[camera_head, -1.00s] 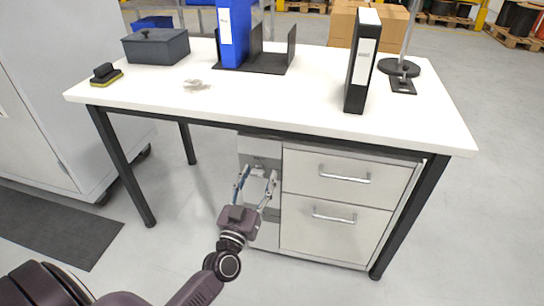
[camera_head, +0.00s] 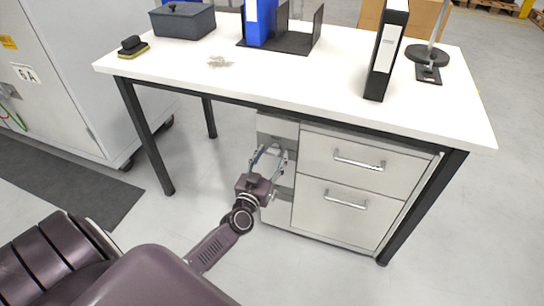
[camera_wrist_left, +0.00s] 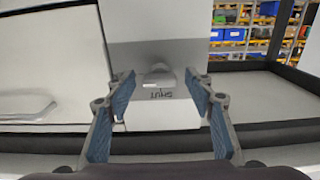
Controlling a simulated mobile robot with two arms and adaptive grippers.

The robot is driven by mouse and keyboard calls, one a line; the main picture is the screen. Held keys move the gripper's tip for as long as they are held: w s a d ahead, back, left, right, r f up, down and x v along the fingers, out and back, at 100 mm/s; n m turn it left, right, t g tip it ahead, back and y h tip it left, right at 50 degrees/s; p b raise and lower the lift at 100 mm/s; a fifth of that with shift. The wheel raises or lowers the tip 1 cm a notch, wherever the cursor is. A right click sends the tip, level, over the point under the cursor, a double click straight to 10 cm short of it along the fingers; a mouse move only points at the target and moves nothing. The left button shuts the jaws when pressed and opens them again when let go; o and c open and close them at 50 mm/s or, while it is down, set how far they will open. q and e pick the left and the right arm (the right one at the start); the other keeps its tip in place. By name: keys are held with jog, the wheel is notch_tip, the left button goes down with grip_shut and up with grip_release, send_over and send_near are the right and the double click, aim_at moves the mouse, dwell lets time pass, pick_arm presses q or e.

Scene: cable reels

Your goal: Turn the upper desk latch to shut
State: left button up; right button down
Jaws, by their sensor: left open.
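The desk latch (camera_wrist_left: 160,77) is a small light grey knob on a grey plate in the left wrist view. The word SHUT appears upside down beside it. My left gripper (camera_wrist_left: 160,80) is open, with one blue-padded finger on each side of the latch. Whether either finger touches it I cannot tell. In the head view my left gripper (camera_head: 270,155) is in front of the narrow panel (camera_head: 277,127) left of the drawers, under the desktop. There its fingers largely hide the latch. My right gripper is not in view.
The white desk (camera_head: 290,85) overhangs the panel. The drawer unit (camera_head: 345,200) with two bar handles stands right of my gripper. A desk leg (camera_head: 145,135) is to the left. A black binder (camera_head: 387,55), blue binder (camera_head: 262,25) and grey box (camera_head: 183,22) stand on the desk.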

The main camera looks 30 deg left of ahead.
pick_arm(q)
jog(key=shift+w, duration=0.15)
jog(key=shift+c, duration=0.3)
jog(key=c, duration=1.1)
